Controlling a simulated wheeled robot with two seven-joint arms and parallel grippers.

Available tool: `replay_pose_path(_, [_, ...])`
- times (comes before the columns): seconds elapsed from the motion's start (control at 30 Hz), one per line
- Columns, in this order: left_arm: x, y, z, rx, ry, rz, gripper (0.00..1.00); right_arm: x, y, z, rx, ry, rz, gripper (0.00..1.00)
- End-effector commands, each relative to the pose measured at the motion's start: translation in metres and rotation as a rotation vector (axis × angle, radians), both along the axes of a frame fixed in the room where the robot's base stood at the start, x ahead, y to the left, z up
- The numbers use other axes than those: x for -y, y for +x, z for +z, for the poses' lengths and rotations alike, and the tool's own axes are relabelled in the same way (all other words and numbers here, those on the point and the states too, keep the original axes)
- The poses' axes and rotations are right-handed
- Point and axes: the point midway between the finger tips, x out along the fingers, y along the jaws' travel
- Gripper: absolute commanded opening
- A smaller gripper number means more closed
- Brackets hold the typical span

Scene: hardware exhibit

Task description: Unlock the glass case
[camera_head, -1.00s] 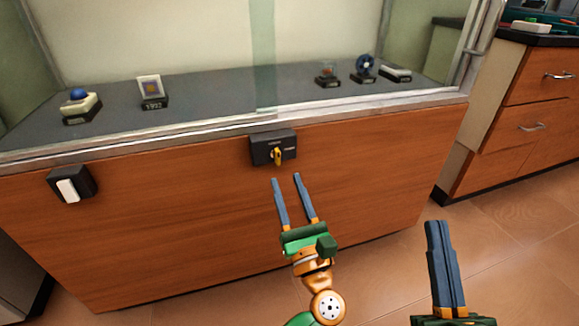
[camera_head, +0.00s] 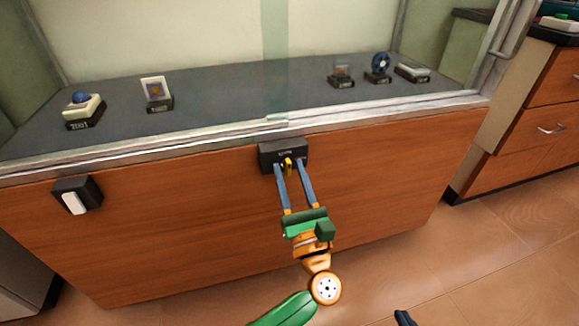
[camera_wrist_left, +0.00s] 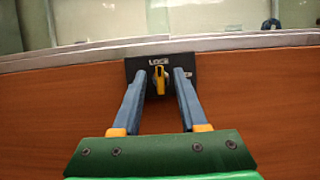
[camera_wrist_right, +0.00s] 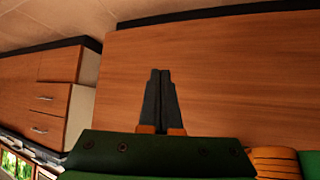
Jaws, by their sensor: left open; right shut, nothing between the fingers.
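The glass case (camera_head: 200,88) has a wooden front with a black lock box (camera_head: 270,158) under the glass. A yellow key or knob (camera_head: 288,165) sticks out of the lock; it also shows in the left wrist view (camera_wrist_left: 160,80), upright below lettering that seems to read "LOCK". My left gripper (camera_head: 291,168) is open, with one blue finger on each side of the yellow piece. I cannot tell whether the fingers touch it. My right gripper (camera_wrist_right: 160,75) is shut and empty, facing a wood panel; only its tip (camera_head: 404,317) shows at the bottom of the head view.
A black box with a white switch (camera_head: 76,196) is on the case front at left. Small exhibits (camera_head: 156,94) stand inside behind glass. Wooden drawers (camera_head: 545,125) stand at right. The floor (camera_head: 480,260) in front is clear.

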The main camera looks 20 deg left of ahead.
Motion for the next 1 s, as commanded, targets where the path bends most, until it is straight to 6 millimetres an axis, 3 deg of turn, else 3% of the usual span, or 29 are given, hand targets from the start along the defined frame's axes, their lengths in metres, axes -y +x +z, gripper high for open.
replay_pose_path(0.33, [0.0, 0.0, 0.0, 0.0, 0.0, 0.0, 0.42, 0.001, -0.005, -0.005, -0.032, -0.005, -0.003, 0.0])
replay_pose_path(0.5, [0.0, 0.0, 0.0, 0.001, 0.001, 0.0, 0.0, 0.001, -0.004, -0.005, -0.031, -0.005, -0.003, 0.0])
replay_pose_path(0.77, [0.0, 0.0, 0.001, -0.004, 0.006, 0.0, 0.0, 0.002, -0.005, -0.005, -0.038, -0.007, -0.003, 0.0])
replay_pose_path(1.0, [0.0, 0.0, 0.002, -0.04, 0.059, -0.001, 0.0, 0.012, -0.041, -0.03, -0.255, -0.044, -0.016, 0.0])
